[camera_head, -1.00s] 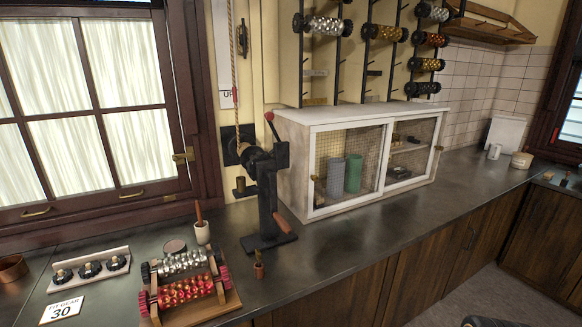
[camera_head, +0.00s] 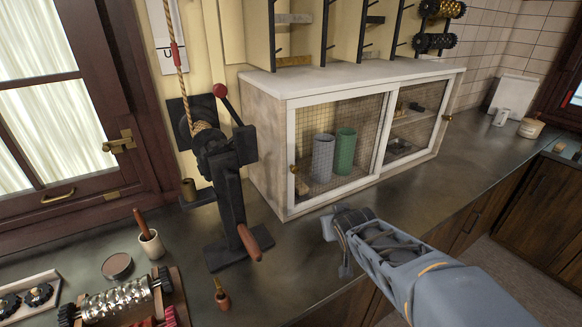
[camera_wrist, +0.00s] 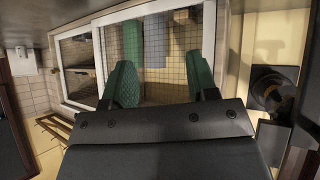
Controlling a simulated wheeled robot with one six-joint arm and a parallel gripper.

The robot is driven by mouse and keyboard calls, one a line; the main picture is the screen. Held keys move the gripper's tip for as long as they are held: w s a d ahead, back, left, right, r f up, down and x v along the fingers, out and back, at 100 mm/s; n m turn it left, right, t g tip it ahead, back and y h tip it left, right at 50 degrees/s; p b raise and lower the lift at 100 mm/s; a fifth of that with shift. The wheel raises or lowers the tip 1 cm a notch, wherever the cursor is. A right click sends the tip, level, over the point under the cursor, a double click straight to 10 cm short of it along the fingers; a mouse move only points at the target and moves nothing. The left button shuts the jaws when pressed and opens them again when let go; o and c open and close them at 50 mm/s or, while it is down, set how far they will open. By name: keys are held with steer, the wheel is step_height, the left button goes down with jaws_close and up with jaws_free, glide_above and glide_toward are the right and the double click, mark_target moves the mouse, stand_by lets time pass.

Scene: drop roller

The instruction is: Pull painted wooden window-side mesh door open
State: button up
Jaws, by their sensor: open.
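The white-framed mesh cabinet (camera_head: 262,125) stands on the counter below the racks. Its window-side mesh door (camera_head: 291,140), on the left, looks shut, with a small brass knob (camera_head: 293,168) at its left edge. A grey cylinder (camera_head: 322,158) and a green cylinder (camera_head: 345,152) show behind the mesh. My gripper (camera_head: 338,238) is in front of the cabinet, apart from the door and right of the knob. In the wrist view, my gripper's green fingers (camera_wrist: 167,82) are spread with nothing between them, facing the window-side door's mesh (camera_wrist: 165,60). The knob cannot be made out there.
A black crank machine (camera_head: 228,175) with a wooden handle (camera_head: 250,243) stands left of the cabinet, close to the door's knob side. The other mesh door (camera_head: 410,115) has a knob at its right edge. Rollers on a stand (camera_head: 118,300) sit at lower left.

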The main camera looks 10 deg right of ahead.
mark_target(296, 170)
steer(key=w+a+r+n+t+y+p, duration=0.1)
steer(key=w+a+t+y, duration=0.1)
steer(key=w, duration=0.4)
steer(key=w+a+r+n+t+y+p, duration=0.1)
steer(key=w+a+t+y, duration=0.1)
steer(key=w, duration=0.5)
steer(key=w+a+r+n+t+y+p, duration=0.1)
steer(key=w+a+n+t+y, duration=0.1)
steer(key=w, duration=0.5)
steer(key=shift+r+t+y, duration=0.2)
steer(key=shift+t+y, duration=0.5)
steer(key=shift+y, duration=0.1)
jaws_close()
